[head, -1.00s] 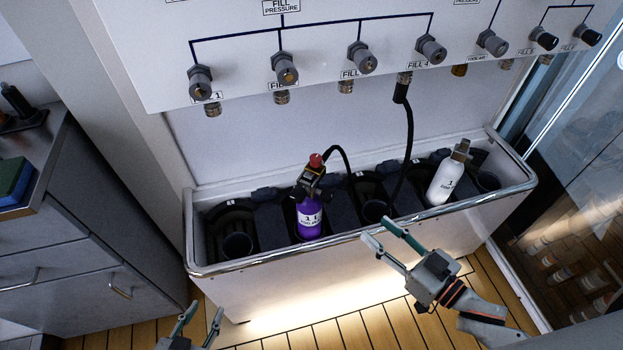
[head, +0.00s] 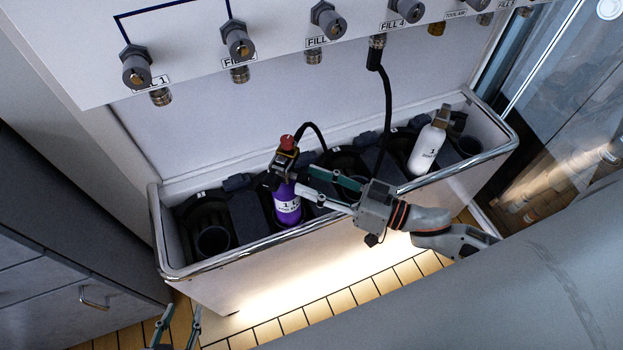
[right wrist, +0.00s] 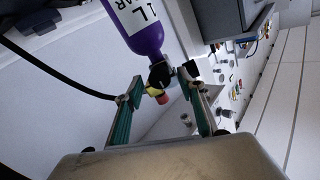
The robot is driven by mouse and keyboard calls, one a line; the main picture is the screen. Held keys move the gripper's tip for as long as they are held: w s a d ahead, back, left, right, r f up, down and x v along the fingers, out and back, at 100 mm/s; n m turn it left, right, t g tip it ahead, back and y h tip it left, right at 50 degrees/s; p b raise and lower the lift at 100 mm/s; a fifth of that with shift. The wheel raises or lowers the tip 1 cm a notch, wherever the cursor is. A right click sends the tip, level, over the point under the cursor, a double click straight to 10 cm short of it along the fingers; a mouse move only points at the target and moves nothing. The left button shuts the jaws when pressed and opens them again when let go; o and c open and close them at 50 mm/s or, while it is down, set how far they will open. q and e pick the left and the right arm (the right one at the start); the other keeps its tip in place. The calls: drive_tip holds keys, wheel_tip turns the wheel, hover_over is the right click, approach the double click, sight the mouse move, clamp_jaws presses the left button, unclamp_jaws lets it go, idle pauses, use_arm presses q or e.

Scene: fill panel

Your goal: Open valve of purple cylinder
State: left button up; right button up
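The purple cylinder (head: 287,205) with a white label stands in the bin of the fill station. Its dark valve (head: 283,165) has a red knob (head: 287,142) on top and a black hose attached. In the right wrist view, the valve (right wrist: 160,76) and the red knob (right wrist: 162,98) appear between my spread fingers. My right gripper (head: 304,180) is open beside the valve; I cannot tell whether a finger touches it. My left gripper (head: 174,325) is open and empty, low in front of the bin, its lower part cut off by the frame.
A white cylinder (head: 427,148) stands farther right in the same bin. A chrome rail (head: 235,255) runs along the bin's front. The fill panel (head: 190,40) with several knobs hangs above; a black hose (head: 386,110) drops from FILL 4. Grey drawers (head: 60,290) stand at left.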

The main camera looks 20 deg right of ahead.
drive_tip(key=shift+w+a, duration=0.25)
use_arm(q)
drive_tip(key=shift+w+r, duration=0.1)
drive_tip(key=shift+w, duration=0.1)
drive_tip(key=shift+w, duration=0.1)
use_arm(e)
drive_tip(key=c, duration=1.1)
use_arm(q)
drive_tip(key=shift+w+r, duration=0.15)
drive_tip(key=shift+r, duration=0.1)
